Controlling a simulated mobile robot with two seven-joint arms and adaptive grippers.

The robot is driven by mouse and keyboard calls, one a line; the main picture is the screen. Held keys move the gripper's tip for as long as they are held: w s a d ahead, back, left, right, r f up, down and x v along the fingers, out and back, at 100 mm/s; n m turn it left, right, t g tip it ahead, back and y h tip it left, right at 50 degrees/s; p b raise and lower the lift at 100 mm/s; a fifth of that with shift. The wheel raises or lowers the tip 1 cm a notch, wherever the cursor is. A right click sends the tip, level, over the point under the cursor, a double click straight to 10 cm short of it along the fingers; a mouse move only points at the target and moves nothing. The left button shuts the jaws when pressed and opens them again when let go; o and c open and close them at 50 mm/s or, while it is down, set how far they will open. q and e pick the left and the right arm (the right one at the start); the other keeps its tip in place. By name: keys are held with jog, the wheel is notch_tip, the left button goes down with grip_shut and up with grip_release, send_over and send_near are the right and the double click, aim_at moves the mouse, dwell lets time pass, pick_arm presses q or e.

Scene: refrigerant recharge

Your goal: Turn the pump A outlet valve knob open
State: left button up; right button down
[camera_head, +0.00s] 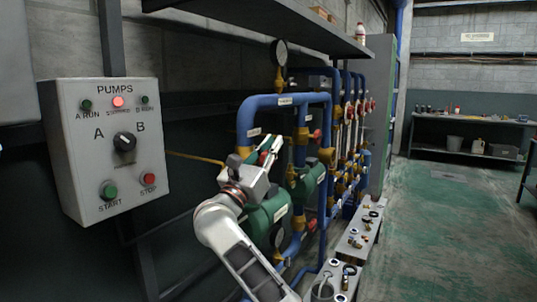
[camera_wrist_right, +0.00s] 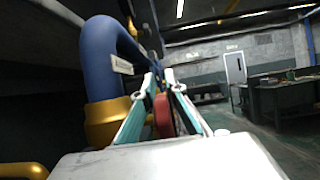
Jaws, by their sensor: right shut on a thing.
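My right gripper (camera_head: 269,150) reaches up to the blue pipework beside the pumps. In the right wrist view its two teal fingers (camera_wrist_right: 160,84) are shut on a red valve knob (camera_wrist_right: 163,115), with one finger on each side of it. The knob is seen edge-on, and in the head view the gripper largely hides it. I cannot read from here whether the valve is open. A blue pipe (camera_wrist_right: 100,60) with a brass fitting (camera_wrist_right: 106,122) stands just left of the fingers. My left gripper is in neither view.
The pump control box (camera_head: 104,145) hangs at the left, with a selector knob and a lit red lamp. A green pump (camera_head: 268,215) sits below the gripper. A shelf (camera_head: 270,22) overhangs the pipes. A bench (camera_head: 350,245) with small parts stands to the right, beside open floor.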

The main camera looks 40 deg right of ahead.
jog(key=shift+a+f, duration=0.15)
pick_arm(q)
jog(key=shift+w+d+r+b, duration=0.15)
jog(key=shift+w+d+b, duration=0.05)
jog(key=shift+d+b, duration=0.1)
pick_arm(e)
jog(key=shift+h, duration=0.4)
jog(key=shift+s+r, duration=0.1)
jog(key=shift+r, duration=0.1)
jog(key=c, duration=2.3)
grip_release()
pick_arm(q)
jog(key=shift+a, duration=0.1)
pick_arm(e)
jog(key=shift+a, duration=0.15)
jog(key=v, duration=1.1)
jog(key=shift+s+a+f, duration=0.2)
jog(key=shift+a+f, duration=0.05)
jog(key=shift+f, duration=0.05)
